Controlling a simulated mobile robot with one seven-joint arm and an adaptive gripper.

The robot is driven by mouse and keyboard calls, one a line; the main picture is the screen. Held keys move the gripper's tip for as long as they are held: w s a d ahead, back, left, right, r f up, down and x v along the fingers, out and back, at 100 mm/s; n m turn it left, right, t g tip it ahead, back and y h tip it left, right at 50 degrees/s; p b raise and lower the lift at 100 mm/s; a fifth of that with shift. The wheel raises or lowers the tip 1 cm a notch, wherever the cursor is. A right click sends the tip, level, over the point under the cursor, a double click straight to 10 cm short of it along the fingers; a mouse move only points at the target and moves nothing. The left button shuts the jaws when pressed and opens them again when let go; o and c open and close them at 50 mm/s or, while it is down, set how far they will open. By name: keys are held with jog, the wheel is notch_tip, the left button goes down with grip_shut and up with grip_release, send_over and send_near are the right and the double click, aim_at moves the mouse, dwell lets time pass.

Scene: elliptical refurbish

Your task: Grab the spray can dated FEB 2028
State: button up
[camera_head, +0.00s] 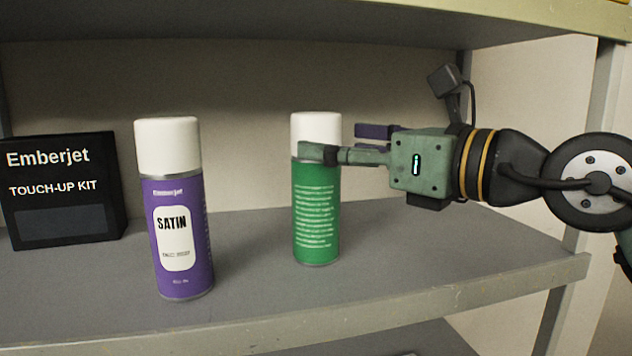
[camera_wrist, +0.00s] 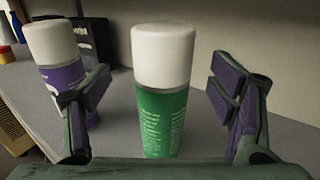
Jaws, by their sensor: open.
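A green spray can (camera_head: 317,215) with a white cap stands upright on the shelf, its side with small white text lines facing the head camera. A purple spray can (camera_head: 180,240) with a white cap and a "SATIN" label stands upright to its left. A small line below "SATIN" is too blurred to read, and I see no legible date on either can. My gripper (camera_head: 330,143) is level, coming from the right, open around the upper part of the green can. In the wrist view the green can (camera_wrist: 163,120) is between the spread fingers; the purple can (camera_wrist: 62,75) is beyond the left finger.
A black box marked "Emberjet TOUCH-UP KIT" (camera_head: 62,190) stands at the left on the grey shelf (camera_head: 400,260). An upper shelf (camera_head: 250,20) hangs above the cans. A shelf post (camera_head: 590,120) is at the right. The shelf right of the green can is bare.

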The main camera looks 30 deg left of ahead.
jog(key=a+p, duration=0.1)
jog(key=a, duration=0.1)
jog(key=w+a+p, duration=0.1)
jog(key=a, duration=0.1)
jog(key=shift+a, duration=0.35)
jog(key=shift+c, duration=0.5)
grip_shut()
